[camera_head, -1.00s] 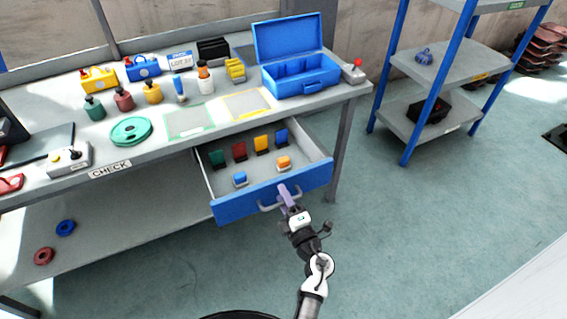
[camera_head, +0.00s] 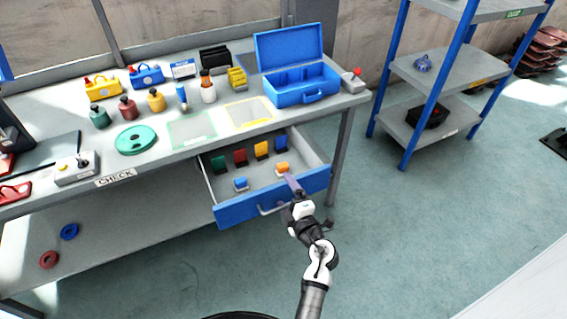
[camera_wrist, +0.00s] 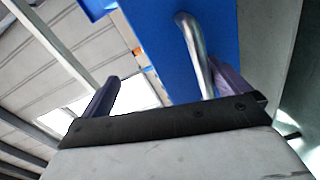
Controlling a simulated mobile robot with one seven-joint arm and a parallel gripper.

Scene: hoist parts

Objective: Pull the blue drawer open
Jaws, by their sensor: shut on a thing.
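The blue drawer (camera_head: 240,209) stands pulled out from under the workbench, its inside showing. Its pale handle (camera_head: 270,209) sits on the blue front, and its right part is hidden by my gripper. My gripper (camera_head: 293,184) is at the right part of the handle, its purple fingers over the drawer front. In the wrist view, the metal handle (camera_wrist: 192,45) lies between the fingers of my gripper (camera_wrist: 165,80), close to the right finger. The fingers stand well apart there, shut on the handle. The blue front (camera_wrist: 160,30) fills the upper middle.
The drawer holds several coloured blocks (camera_head: 240,155). The workbench (camera_head: 60,205) carries bottles, a green ring (camera_head: 135,140) and an open blue case (camera_head: 300,93). A blue-posted shelf (camera_head: 440,70) stands at the right. The floor (camera_head: 430,220) right of my arm is clear.

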